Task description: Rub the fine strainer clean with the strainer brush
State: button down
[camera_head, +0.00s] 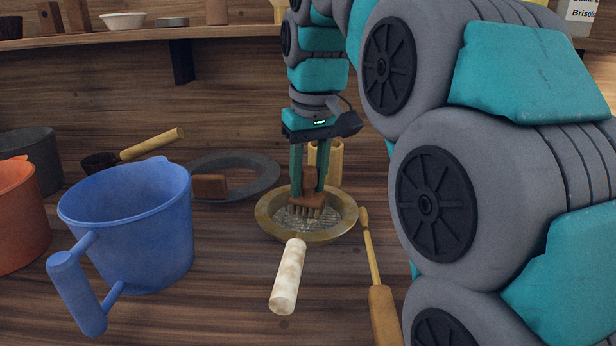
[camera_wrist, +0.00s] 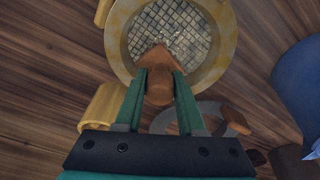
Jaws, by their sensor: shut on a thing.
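The fine strainer (camera_head: 268,222) lies on the wooden table, its yellowish rim around a wire mesh and its pale handle (camera_head: 288,276) pointing toward the front. The strainer also shows at the top of the wrist view (camera_wrist: 122,48). My gripper (camera_head: 309,188) is shut on the strainer brush (camera_head: 306,203), a brown wooden brush with bristles pointing down. The brush is over the strainer's mesh, its bristles at or very near it; exact contact is hard to tell. In the wrist view the brush (camera_wrist: 158,88) is between my green fingers, its head over the mesh.
A blue jug (camera_head: 130,225) stands left, an orange vessel (camera_head: 20,215) beyond it. A grey ring (camera_head: 262,172) with a brown block (camera_head: 209,187) lies behind. A yellow cylinder (camera_head: 335,163) stands behind the strainer. A wooden-handled tool (camera_head: 380,300) lies close on its right.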

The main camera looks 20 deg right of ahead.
jog(key=shift+f, duration=0.4)
jog(key=shift+s+a+r+b, duration=0.15)
jog(key=shift+s+a, duration=0.25)
jog(key=shift+s, duration=0.55)
jog(key=shift+s+a+f+b, duration=0.1)
jog(key=shift+s+a+b, duration=0.2)
jog(key=shift+s, duration=0.6)
jog(key=shift+w+d+p, duration=0.25)
jog(key=shift+w, duration=0.35)
jog(key=shift+w+d+p, duration=0.2)
jog(key=shift+w+d, duration=0.05)
jog(key=shift+w, duration=0.4)
jog(key=shift+w+d+p, duration=0.25)
jog(key=shift+w, duration=0.35)
jog(key=shift+s, duration=0.15)
